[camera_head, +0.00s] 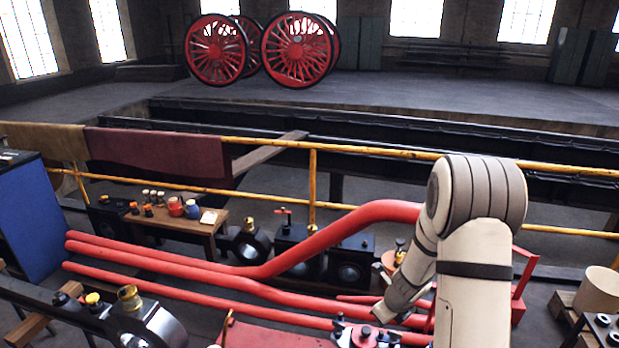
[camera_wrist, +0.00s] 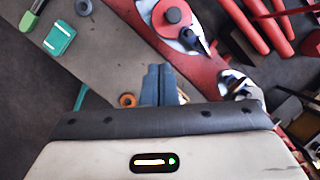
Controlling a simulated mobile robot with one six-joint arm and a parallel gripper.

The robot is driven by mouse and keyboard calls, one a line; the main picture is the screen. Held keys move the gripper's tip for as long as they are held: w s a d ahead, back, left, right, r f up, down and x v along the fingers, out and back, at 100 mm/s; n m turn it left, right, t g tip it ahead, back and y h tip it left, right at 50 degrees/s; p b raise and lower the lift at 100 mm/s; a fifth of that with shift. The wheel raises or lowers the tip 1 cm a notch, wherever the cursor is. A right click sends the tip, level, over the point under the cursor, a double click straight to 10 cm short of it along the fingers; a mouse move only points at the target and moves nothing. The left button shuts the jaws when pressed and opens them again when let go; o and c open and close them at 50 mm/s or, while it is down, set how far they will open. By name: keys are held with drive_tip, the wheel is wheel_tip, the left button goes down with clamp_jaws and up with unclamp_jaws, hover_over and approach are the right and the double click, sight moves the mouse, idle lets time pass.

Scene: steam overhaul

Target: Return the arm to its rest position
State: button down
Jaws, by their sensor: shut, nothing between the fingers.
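My arm (camera_head: 475,265) is cream with dark bands and stands at the right of the head view. It rises to a bent elbow, and its forearm reaches down and to the left. The blue-grey fingers of my gripper (camera_wrist: 160,84) are together in the wrist view, with nothing between them. Below them in the wrist view is a grey surface (camera_wrist: 112,70), with an orange ring (camera_wrist: 127,100) beside the fingers. In the head view the fingertips are hard to make out near the red pipes.
Red pipes (camera_head: 180,262) run across the front. A yellow railing (camera_head: 312,185) stands behind, before a pit. A small wooden table (camera_head: 190,224) holds jars at the left. The wrist view shows a red bar (camera_wrist: 205,65) with a round red knob (camera_wrist: 172,14) close by.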

drive_tip(key=s+a+r+n+y, duration=0.1)
drive_tip(key=s+a+r+n, duration=0.25)
drive_tip(key=r+n, duration=0.4)
drive_tip(key=s+a+r+n, duration=0.35)
drive_tip(key=r+n, duration=0.25)
drive_tip(key=r, duration=0.3)
drive_tip(key=s+r+n+h, duration=0.1)
drive_tip(key=s+r+n, duration=0.3)
drive_tip(key=s+n, duration=0.4)
drive_tip(key=s+r+n+h+b, duration=0.1)
drive_tip(key=s+r+n, duration=0.3)
drive_tip(key=s+n, duration=0.4)
drive_tip(key=shift+s+d+r, duration=0.25)
drive_tip(key=shift+s+r, duration=0.15)
drive_tip(key=shift+s, duration=0.8)
